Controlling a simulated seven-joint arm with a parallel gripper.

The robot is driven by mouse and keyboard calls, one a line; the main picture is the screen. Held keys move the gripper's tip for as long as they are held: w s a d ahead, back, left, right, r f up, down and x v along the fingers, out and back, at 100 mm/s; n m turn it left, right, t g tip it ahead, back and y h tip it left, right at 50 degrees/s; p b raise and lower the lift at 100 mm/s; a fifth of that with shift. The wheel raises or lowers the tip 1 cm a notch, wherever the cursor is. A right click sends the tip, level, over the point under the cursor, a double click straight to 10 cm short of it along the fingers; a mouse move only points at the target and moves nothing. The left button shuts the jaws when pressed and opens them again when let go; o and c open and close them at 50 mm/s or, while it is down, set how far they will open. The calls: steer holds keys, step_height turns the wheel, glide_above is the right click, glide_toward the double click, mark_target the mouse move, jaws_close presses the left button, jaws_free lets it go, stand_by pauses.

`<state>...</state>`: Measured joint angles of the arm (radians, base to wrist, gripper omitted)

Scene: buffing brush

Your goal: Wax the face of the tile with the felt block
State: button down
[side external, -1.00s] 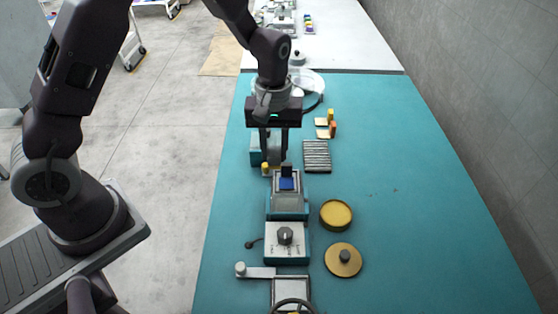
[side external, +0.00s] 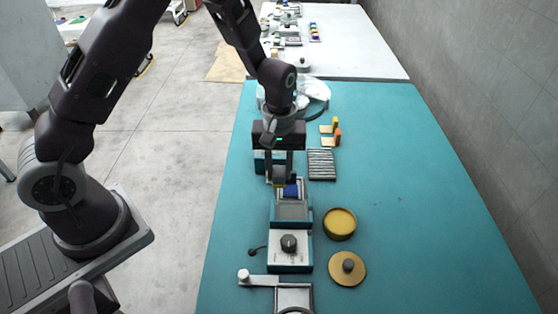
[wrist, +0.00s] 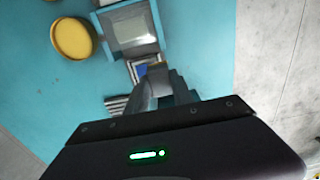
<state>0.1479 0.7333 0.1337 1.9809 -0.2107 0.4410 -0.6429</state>
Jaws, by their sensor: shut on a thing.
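My gripper (side external: 280,183) points down at the far end of a teal stand (side external: 291,222). Its fingers are shut on a small piece with a yellowish part, which I take to be the felt block; the fingers hide most of it. The stand bears a flat grey panel (side external: 292,210), also seen in the wrist view (wrist: 132,30). A blue patch (side external: 292,190) lies at the panel's far end, close beside the fingers. In the wrist view the blue patch (wrist: 141,70) has a pale border. I cannot tell whether the grey panel or blue patch is the tile's face, or whether the block touches it.
A round yellow tin (side external: 339,223) and a round lid with a knob (side external: 347,268) lie right of the stand. A box with a dial (side external: 289,246) stands nearer. A ribbed grey pad (side external: 321,164) and two small handled blocks (side external: 331,135) lie beyond. The table's right side is clear.

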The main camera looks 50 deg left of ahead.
steer(key=shift+f, duration=0.85)
steer(key=shift+w+d+f, duration=0.25)
steer(key=shift+f, duration=0.35)
steer(key=shift+w+d+f, duration=0.2)
steer(key=shift+f, duration=0.35)
steer(key=shift+w+d+f, duration=0.1)
steer(key=shift+w+d, duration=1.5)
steer(key=shift+s+a, duration=2.05)
steer(key=shift+r, duration=4.1)
